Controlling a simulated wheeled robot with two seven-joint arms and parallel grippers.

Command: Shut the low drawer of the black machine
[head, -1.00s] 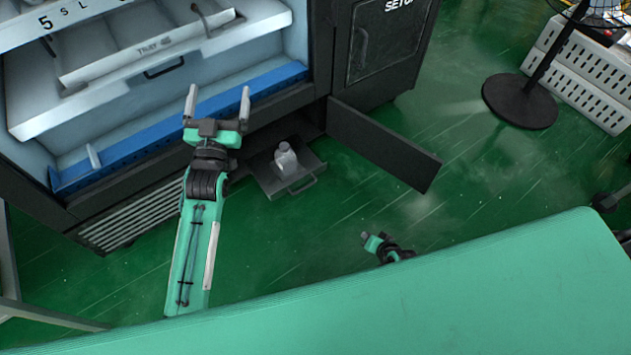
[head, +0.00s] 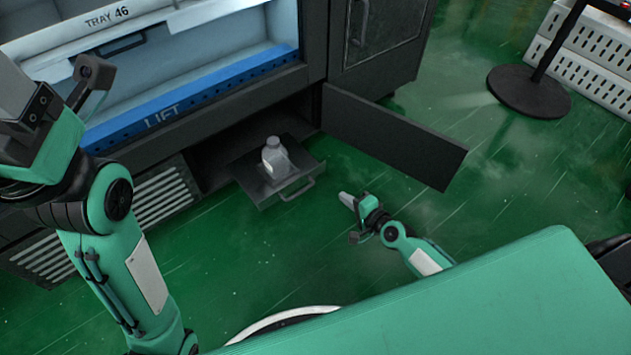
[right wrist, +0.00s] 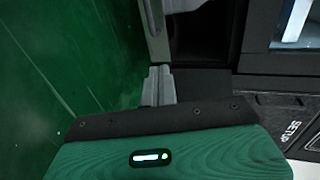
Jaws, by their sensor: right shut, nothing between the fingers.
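The low drawer (head: 262,197) of the black machine (head: 240,102) stands pulled out at floor level, with a handle on its front. A pale bottle (head: 275,160) stands upright in it. My right gripper (head: 344,198) is shut and empty, low over the floor to the right of the drawer front, with a gap between them in the head view. Its closed fingers also show in the right wrist view (right wrist: 158,78), below a grey panel that looks like the drawer front (right wrist: 155,35). My left gripper (head: 55,100) is at the upper left, partly cut off; its jaw opening is unclear.
An open black door (head: 395,138) juts out to the right of the drawer, behind my right gripper. A blue lift ledge (head: 200,105) runs above. A stand base (head: 528,92) and white crate (head: 590,55) are at the right. The green floor before the drawer is clear.

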